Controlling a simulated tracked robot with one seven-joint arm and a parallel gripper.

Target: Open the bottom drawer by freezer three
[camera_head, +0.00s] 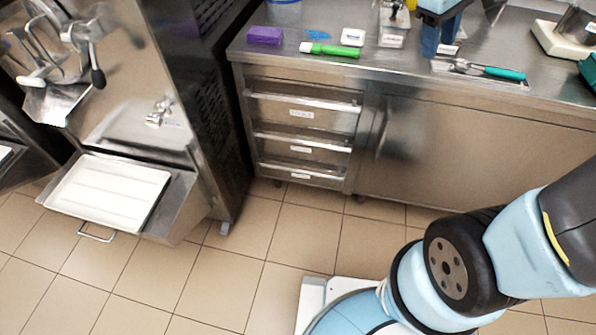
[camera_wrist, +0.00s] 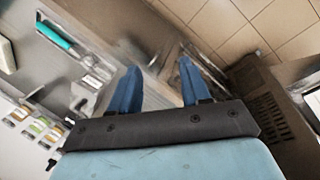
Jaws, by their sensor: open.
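The bottom drawer (camera_head: 300,178) is the lowest of three steel drawers in the counter, right of a freezer machine (camera_head: 135,120). It looks shut, with a light bar handle (camera_head: 290,169) along its top edge and a small label. No freezer number is readable. My gripper (camera_head: 437,48) is at the top of the head view, over the counter, above and to the right of the drawers and well apart from the bottom one. In the wrist view its two blue fingers (camera_wrist: 158,68) are spread, with nothing between them.
The freezer's tray shelf (camera_head: 170,218) juts out at left. Tiled floor (camera_head: 290,232) before the drawers is clear.

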